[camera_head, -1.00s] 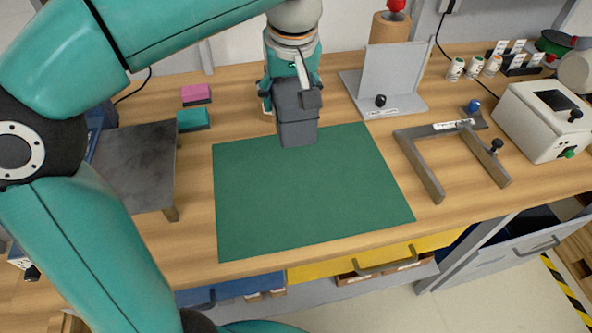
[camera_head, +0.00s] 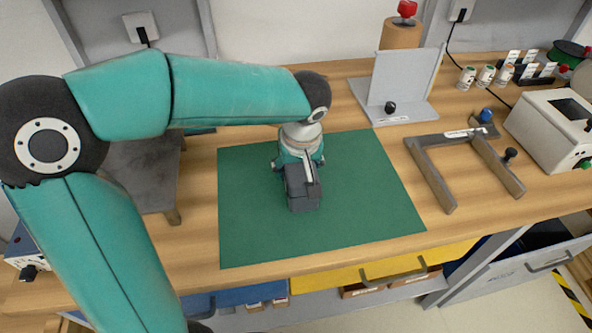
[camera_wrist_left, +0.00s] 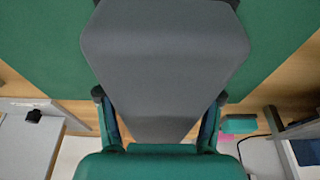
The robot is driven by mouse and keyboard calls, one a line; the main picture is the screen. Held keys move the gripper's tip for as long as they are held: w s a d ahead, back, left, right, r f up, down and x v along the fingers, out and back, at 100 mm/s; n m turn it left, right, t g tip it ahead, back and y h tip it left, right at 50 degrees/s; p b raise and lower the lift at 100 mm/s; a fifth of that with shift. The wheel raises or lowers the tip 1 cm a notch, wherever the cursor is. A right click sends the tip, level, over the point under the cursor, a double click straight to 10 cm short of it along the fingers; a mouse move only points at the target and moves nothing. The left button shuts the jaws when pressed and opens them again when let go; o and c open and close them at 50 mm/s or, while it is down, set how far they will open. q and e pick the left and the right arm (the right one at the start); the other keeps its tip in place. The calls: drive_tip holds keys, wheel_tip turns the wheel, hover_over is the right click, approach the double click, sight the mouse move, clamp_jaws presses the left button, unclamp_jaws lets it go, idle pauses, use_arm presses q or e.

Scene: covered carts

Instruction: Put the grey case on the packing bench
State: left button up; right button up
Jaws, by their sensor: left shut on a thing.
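The grey case (camera_head: 303,194) is over the middle of the green mat (camera_head: 360,215) on the wooden bench (camera_head: 200,222). My left gripper (camera_head: 301,172) is shut on it from above. In the left wrist view the case (camera_wrist_left: 163,65) fills the middle, with a finger of my left gripper (camera_wrist_left: 160,108) on each side. Its underside is hidden, so I cannot tell whether it touches the mat. My right gripper is in no view.
A grey angle plate (camera_head: 408,83) stands behind the mat, and a U-shaped frame (camera_head: 436,172) lies to its right. A white device (camera_head: 548,125) is at far right. A dark raised stand (camera_head: 145,178) is at left, partly behind my arm. The mat around the case is clear.

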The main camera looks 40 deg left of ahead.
use_arm(q)
drive_tip(key=shift+f, duration=0.55)
drive_tip(key=o, duration=1.6)
drive_tip(key=shift+o, duration=0.2)
drive_tip(key=p+v, duration=0.1)
drive_tip(key=v, duration=1)
drive_tip(key=shift+d, duration=0.1)
drive_tip(key=shift+s+r, duration=0.1)
drive_tip(key=shift+r, duration=0.4)
drive_tip(key=shift+s, duration=0.1)
